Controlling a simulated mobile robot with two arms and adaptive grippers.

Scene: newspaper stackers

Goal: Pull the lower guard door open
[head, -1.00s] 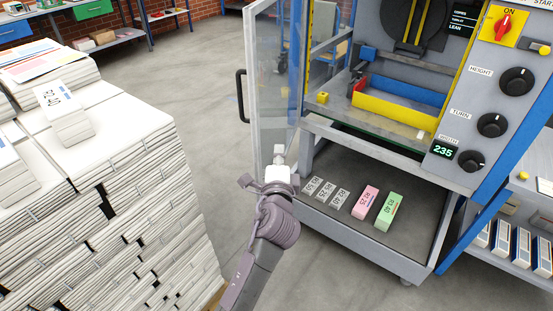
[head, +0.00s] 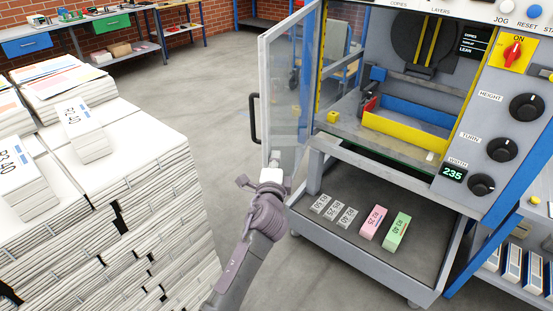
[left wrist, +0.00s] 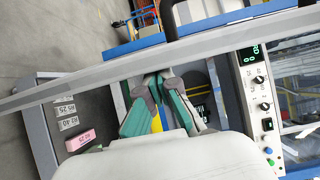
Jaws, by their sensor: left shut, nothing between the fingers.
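The guard door (head: 284,105) is a clear panel in a grey frame, standing swung out to the left of the machine opening in the head view. Its black handle (head: 253,118) is on the outer left edge. My left gripper (head: 275,158) is shut and empty by the door's lower part, below and right of the handle; whether it touches the door I cannot tell. In the left wrist view the shut fingers (left wrist: 157,78) point toward a grey frame bar (left wrist: 130,66), with a black handle-like loop (left wrist: 172,20) beyond. My right gripper is out of view.
The machine's control panel (head: 500,110) has knobs and a 235 display. A lower tray (head: 325,232) carries grey, pink and green labelled blocks. Tall newspaper stacks (head: 120,215) stand close left of my arm. Open grey floor (head: 205,100) lies behind the door.

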